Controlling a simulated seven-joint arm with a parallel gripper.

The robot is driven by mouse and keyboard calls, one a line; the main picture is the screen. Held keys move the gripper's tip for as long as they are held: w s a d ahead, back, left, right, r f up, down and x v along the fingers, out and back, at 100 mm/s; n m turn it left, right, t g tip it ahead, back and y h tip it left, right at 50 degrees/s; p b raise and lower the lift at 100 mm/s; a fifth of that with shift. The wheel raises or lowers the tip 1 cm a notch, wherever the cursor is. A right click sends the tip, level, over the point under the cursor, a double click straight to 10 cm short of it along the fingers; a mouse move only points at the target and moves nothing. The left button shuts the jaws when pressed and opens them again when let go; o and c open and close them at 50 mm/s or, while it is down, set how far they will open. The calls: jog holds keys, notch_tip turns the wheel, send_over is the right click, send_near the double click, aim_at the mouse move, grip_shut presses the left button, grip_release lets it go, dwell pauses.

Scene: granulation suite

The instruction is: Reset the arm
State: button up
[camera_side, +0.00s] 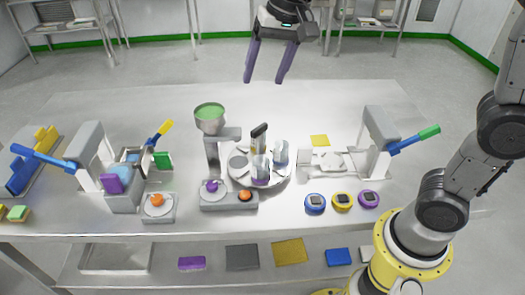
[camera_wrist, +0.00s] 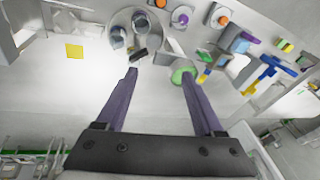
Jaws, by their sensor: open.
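My gripper (camera_side: 264,80) is raised high above the far side of the steel table (camera_side: 330,105), pointing down. Its two purple fingers are spread apart, with nothing between them. In the wrist view my gripper (camera_wrist: 158,72) also shows open and empty. The fingers are clear of everything on the table. My arm comes in from the right in the side view.
A green-topped funnel (camera_side: 210,113), a round tray (camera_side: 275,181) with clear beakers, and lever presses at left (camera_side: 90,150) and right (camera_side: 376,140) stand on the table. Three round timers (camera_side: 342,201) sit near the front edge. The far table strip is bare.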

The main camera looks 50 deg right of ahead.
jog(key=s+d+n+t, duration=0.1)
jog(key=s+d, duration=0.2)
jog(key=s, duration=0.4)
jog(key=s+d+n+t, duration=0.1)
jog(key=s+d, duration=0.2)
jog(key=s, duration=0.4)
jog(key=s+f+n, duration=0.4)
jog(key=s+f, duration=0.3)
jog(key=shift+d+f+n+h, duration=0.2)
jog(key=shift+f+n+h, duration=0.05)
jog(key=shift+n+h, duration=0.05)
